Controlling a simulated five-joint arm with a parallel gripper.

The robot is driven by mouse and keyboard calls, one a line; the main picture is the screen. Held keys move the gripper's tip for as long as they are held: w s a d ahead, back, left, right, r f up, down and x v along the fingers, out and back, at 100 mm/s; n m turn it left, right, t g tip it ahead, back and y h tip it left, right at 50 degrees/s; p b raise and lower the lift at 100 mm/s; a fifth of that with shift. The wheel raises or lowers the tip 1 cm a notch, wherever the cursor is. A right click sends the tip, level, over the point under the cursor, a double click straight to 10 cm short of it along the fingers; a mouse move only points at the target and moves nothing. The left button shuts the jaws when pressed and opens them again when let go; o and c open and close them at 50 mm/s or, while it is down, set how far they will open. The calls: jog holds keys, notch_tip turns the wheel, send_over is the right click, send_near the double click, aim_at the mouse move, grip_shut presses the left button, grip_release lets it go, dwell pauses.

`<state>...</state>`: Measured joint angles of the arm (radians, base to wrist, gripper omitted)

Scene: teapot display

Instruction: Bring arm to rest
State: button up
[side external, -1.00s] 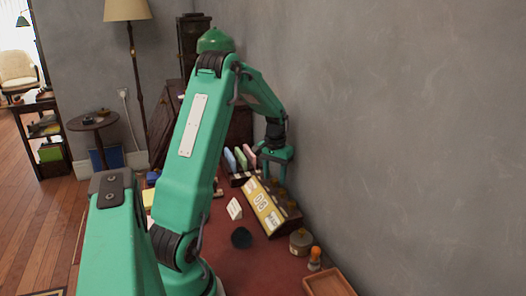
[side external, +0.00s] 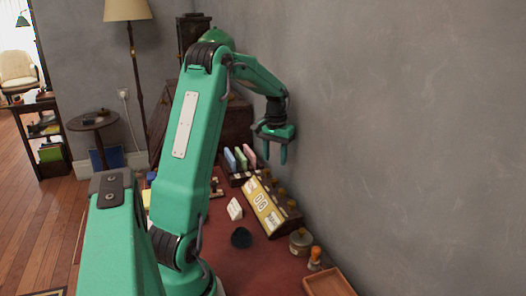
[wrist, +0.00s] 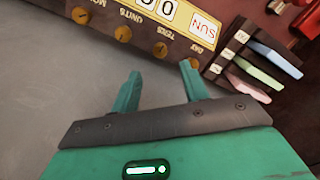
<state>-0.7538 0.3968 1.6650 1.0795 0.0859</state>
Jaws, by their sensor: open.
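My gripper (side external: 275,156) is open and empty, raised above the back of the red-topped desk (side external: 228,268), close to the grey wall. Its two fingers point down and stand apart, and in the wrist view my gripper (wrist: 160,72) has nothing between its fingertips. Below it is a yellow-fronted calendar block (side external: 262,206) with number cards and knobs. The calendar block also shows upside down along the top of the wrist view (wrist: 185,20), clear of the fingers.
A rack with blue, green and pink cards (side external: 240,160) stands behind the calendar. A small white card (side external: 234,209), a dark round object (side external: 241,238), a brown jar (side external: 300,242), an orange-topped bottle (side external: 315,258) and a wooden tray (side external: 328,284) sit nearer. The wall (side external: 400,130) bounds the right side.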

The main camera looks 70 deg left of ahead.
jog(key=s+d+r+m+t+y, duration=0.15)
jog(key=d+r, duration=0.25)
jog(key=d, duration=0.5)
jog(key=d+r+m+t+h, duration=0.1)
jog(key=d+r+m, duration=0.1)
jog(key=d+r, duration=0.45)
jog(key=s+d+m+t, duration=0.1)
jog(key=s+d+m, duration=0.1)
jog(key=s+d, duration=0.3)
jog(key=s+d+f+m+t, duration=0.1)
jog(key=s+d, duration=0.4)
jog(key=d, duration=0.6)
jog(key=shift+s+d+f+m+t, duration=0.15)
jog(key=shift+s+d+m+t, duration=0.1)
jog(key=shift+d+m+t, duration=0.25)
jog(key=shift+a, duration=0.15)
